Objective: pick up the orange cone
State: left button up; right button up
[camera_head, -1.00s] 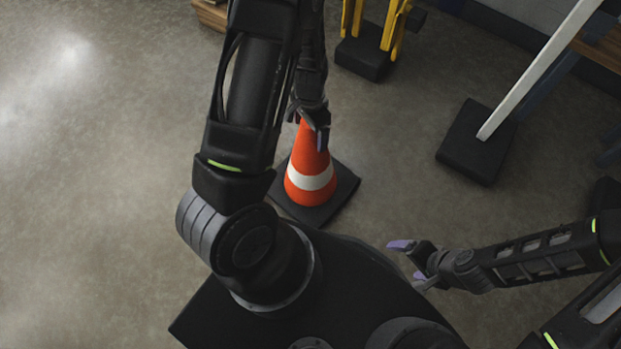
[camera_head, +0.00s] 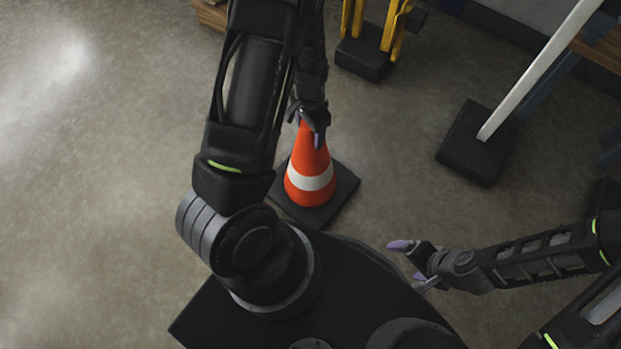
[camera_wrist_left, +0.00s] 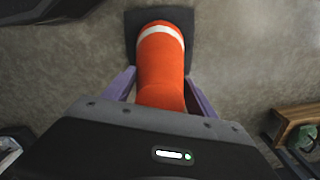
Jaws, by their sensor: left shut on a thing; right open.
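The orange cone (camera_head: 311,164) with a white band and a black square base (camera_head: 336,199) stands upright on the floor in the head view. My left gripper (camera_head: 310,132) is at the cone's top, with its fingers shut on it. In the left wrist view the cone (camera_wrist_left: 161,70) lies between the two purple fingers of the left gripper (camera_wrist_left: 160,92); its tip is hidden by the gripper body. My right gripper (camera_head: 408,262) is open and empty, low at the right of the head view and apart from the cone.
A white pole on a black base (camera_head: 476,143) stands at the right. A yellow stand on a black base (camera_head: 364,58) is behind the cone. A wooden object (camera_head: 211,14) is at the top left. The floor left of the cone is clear.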

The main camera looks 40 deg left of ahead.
pick_arm(q)
grip_shut()
jog(key=shift+r, duration=0.15)
dwell(0.4)
notch_tip(320, 180, up, 10)
jog(key=p, duration=0.3)
dwell(0.6)
